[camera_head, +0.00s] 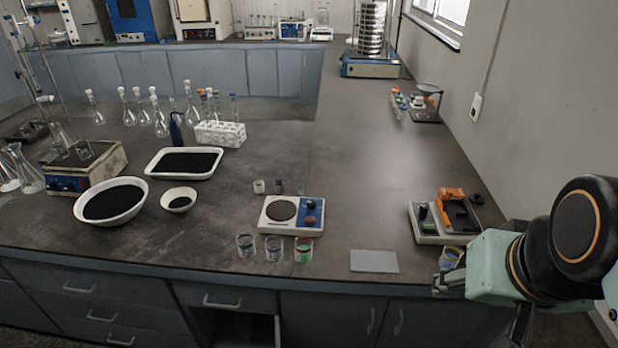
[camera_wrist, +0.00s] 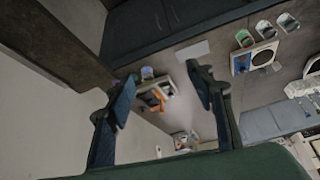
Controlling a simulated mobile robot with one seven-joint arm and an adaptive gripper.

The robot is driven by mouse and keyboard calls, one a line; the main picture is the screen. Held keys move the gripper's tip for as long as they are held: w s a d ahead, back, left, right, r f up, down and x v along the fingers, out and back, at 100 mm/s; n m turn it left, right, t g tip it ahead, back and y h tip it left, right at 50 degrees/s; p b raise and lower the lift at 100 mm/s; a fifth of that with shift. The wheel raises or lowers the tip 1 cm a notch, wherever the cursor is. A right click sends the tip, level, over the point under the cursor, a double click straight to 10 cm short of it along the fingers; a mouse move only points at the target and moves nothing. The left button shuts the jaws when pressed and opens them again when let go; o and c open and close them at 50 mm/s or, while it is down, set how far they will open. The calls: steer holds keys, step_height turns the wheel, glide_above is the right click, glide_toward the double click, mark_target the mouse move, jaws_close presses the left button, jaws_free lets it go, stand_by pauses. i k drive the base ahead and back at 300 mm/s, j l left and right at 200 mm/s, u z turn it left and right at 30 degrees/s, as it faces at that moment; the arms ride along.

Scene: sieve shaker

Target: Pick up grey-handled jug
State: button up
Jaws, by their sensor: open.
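Three small clear jugs stand in a row at the bench's front edge: a left one (camera_head: 245,245), a middle one with greyish contents (camera_head: 273,248) and a right one with green (camera_head: 303,249). A fourth jug, with blue in it (camera_head: 451,258), is partly hidden by my arm at the right; it also shows in the wrist view (camera_wrist: 147,73). Handle colours are too small to tell, so I cannot say which jug is grey-handled. My gripper (camera_wrist: 163,88) is open, its fingers apart with nothing held between them. It is above the bench's right end, apart from the row.
A balance (camera_head: 292,215) stands behind the row. A grey flat plate (camera_head: 374,261) lies to its right. A device with an orange part (camera_head: 452,200) stands near the fourth jug. White bowls (camera_head: 112,186) and glassware are at left. The bench's right middle is clear; a wall bounds it.

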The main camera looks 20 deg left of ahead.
mark_target(242, 322)
steer(key=u, duration=1.5)
